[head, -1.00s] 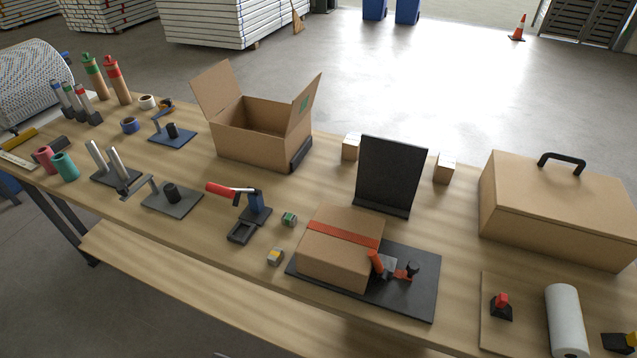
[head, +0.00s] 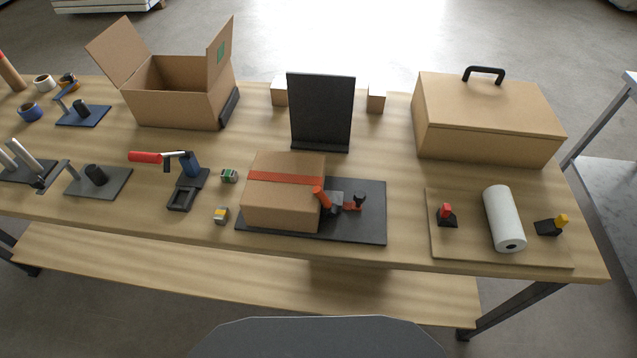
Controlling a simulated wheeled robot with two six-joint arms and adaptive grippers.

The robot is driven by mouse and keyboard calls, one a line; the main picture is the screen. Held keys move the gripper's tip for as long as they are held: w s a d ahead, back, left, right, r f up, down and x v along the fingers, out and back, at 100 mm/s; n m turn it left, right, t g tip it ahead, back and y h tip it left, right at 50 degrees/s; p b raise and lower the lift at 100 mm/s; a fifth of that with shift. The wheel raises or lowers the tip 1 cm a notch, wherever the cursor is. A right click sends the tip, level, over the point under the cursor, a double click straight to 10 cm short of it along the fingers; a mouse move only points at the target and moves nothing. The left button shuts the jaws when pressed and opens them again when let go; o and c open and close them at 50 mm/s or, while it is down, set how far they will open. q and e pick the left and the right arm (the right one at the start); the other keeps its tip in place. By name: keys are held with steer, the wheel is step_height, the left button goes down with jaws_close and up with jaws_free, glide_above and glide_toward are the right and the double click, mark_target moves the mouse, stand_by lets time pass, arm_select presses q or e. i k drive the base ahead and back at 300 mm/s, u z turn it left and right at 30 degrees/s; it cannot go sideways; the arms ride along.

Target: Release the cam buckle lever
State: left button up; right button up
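The cam buckle (head: 337,203), with a grey body and an orange-red lever (head: 320,196), sits at the right side of a closed cardboard box (head: 270,211). A red-orange strap (head: 285,178) runs across the top of this box toward the buckle. A short piece of red strap and a black knob (head: 359,201) are just right of the buckle. The box stands on a dark base plate (head: 372,229) near the table's front edge. The lever stands tilted up to the left. Neither of my grippers shows in the head view.
A black upright panel (head: 321,110) stands behind the strapped box. A red-handled tape tool (head: 187,184) and two small blocks are to its left. A paper roll (head: 503,219) lies on a board at right. The tabletop between box and board is clear.

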mark_target(332, 208)
steer(key=k, duration=1.35)
steer(key=u, duration=0.7)
steer(key=i, duration=1.1)
steer(key=z, duration=0.5)
